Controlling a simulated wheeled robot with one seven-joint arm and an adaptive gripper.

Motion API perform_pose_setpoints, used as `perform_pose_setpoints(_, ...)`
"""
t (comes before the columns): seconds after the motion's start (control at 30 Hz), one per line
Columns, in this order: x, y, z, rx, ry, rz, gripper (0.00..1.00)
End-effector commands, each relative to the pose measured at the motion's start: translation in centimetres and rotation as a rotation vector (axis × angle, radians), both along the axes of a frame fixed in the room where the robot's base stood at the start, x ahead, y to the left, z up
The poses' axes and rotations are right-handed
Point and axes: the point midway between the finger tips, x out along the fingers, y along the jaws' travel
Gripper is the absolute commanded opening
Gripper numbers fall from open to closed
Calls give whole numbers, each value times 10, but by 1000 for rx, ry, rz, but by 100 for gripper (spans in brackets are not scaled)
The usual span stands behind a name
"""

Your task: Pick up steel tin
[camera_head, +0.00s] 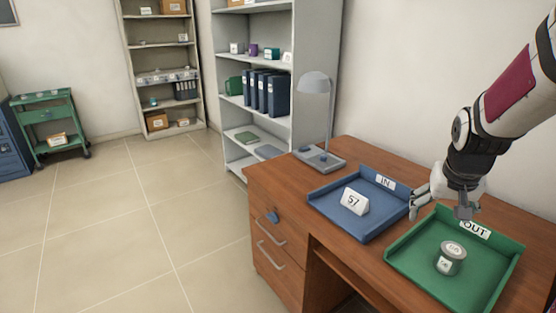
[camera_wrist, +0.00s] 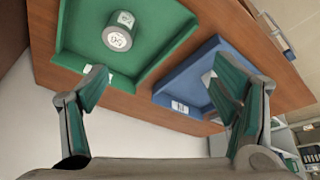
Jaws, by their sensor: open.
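The steel tin (camera_head: 450,258) is a small grey cylinder with white labels on its lid and side. It stands upright in the green OUT tray (camera_head: 408,262), and in the wrist view the tin (camera_wrist: 120,32) is at the upper left, inside the green tray (camera_wrist: 150,70). My gripper (camera_head: 440,207) is above the desk near the back of the OUT tray, apart from the tin. In the wrist view my gripper's two fingers (camera_wrist: 160,88) are spread wide with nothing between them.
The blue IN tray (camera_head: 372,230) beside the green one holds a white card marked 57 (camera_head: 354,201). A grey desk lamp (camera_head: 318,158) stands at the back left of the wooden desk (camera_head: 345,150). Shelves (camera_head: 228,100) stand behind, and a green cart (camera_head: 48,125) is at far left. The floor is clear.

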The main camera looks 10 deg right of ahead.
Motion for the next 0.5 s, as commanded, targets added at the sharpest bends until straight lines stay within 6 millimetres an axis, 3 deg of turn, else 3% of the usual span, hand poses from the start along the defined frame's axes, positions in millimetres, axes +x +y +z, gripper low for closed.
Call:
perform_pose_setpoints(0.03,0,-26,-24,15,1,-49,80)
perform_pose_setpoints(0.2,-4,-86,-71,39,-27,-151,80)
perform_pose_setpoints(0.33,-9,-110,-91,49,-43,-192,80)
perform_pose_setpoints(0.5,-8,-121,-110,55,-48,-208,80)
